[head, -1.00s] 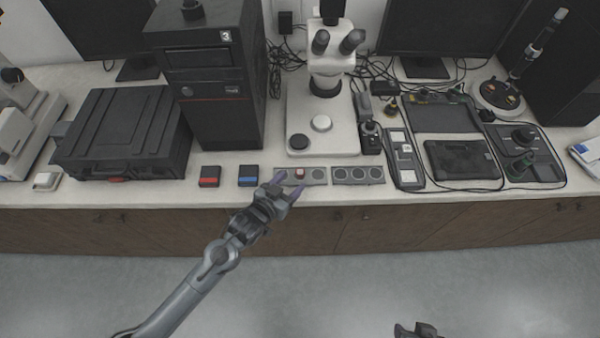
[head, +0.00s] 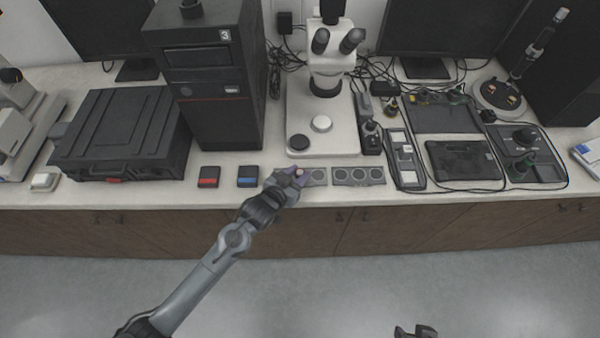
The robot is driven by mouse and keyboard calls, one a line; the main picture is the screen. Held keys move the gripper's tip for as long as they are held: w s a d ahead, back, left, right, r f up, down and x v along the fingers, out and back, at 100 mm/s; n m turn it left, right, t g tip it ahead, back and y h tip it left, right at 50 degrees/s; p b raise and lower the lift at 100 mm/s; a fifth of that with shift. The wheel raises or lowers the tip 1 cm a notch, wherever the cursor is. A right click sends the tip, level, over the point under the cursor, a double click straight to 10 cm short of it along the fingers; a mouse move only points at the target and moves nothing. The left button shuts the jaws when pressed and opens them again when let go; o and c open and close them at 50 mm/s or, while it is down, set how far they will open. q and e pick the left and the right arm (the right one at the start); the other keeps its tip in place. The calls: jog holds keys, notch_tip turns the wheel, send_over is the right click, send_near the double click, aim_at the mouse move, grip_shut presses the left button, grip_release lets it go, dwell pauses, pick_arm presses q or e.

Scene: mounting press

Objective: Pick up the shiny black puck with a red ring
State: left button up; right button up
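A small round puck (head: 299,172) with a pale, shiny top sits at the left end of a grey holder strip (head: 318,183) near the bench's front edge.
A second strip with round wells (head: 358,176) lies just right. A red-marked box (head: 209,177) and a blue-marked box (head: 248,176) stand left. Behind are the microscope base (head: 335,142) and a black tower (head: 212,115). Floor space in front is clear.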

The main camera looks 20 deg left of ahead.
pick_arm(q)
grip_shut()
jog(key=shift+r, duration=0.1)
